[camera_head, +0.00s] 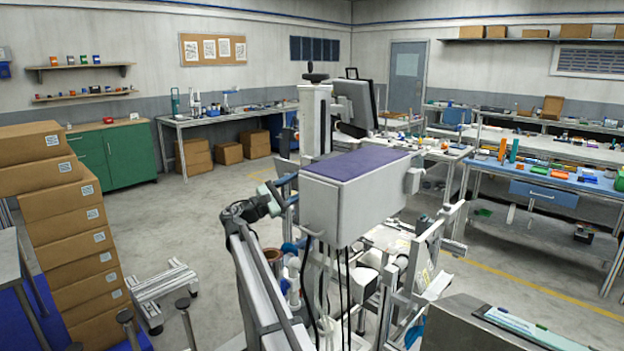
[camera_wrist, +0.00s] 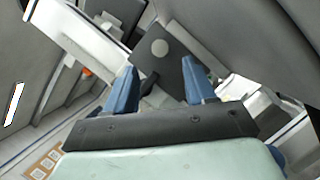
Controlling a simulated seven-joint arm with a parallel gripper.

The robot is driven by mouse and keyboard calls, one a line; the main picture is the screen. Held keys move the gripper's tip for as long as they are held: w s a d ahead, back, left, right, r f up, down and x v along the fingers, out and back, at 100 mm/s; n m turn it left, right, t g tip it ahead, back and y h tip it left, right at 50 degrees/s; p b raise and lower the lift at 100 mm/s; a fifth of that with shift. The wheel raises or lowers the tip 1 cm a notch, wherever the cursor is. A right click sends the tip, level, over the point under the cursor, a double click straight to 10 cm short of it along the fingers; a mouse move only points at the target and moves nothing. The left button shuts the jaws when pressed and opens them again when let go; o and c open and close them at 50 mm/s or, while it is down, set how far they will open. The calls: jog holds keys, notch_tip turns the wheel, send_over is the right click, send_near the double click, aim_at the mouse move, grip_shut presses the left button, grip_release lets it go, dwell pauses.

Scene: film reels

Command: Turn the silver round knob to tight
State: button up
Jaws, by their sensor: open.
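In the wrist view, my gripper (camera_wrist: 159,65) has two blue fingers standing wide apart with nothing held between them. Beyond the fingertips is a dark flat plate, tilted in the picture. On it is a small pale grey round disc (camera_wrist: 160,47), which looks like the silver round knob. The disc appears between the two fingertips and a little above them in the picture. I cannot tell how far the fingers are from it. No mark showing its tightness can be read. In the head view I cannot make out the knob or the fingers clearly.
A large grey machine housing with a purple top (camera_head: 356,166) stands in the middle, with frames and cables below. Stacked cardboard boxes (camera_head: 72,240) stand at left. A workbench (camera_head: 545,178) with several small items is at right. Open floor (camera_head: 205,215) lies between boxes and machine.

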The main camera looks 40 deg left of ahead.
jog(key=x, duration=0.6)
jog(key=shift+w, duration=0.25)
jog(key=shift+c, duration=0.5)
grip_shut()
jog(key=shift+r+m, duration=0.1)
jog(key=shift+m, duration=0.2)
jog(key=m+g, duration=0.1)
jog(key=m, duration=0.3)
jog(key=m+g, duration=0.2)
jog(key=m, duration=0.2)
jog(key=r+m+g, duration=0.1)
jog(key=m, duration=0.3)
jog(key=shift+a+g+h, duration=0.15)
jog(key=shift+g+h, duration=0.15)
jog(key=shift+h, duration=0.1)
jog(key=shift+m, duration=0.3)
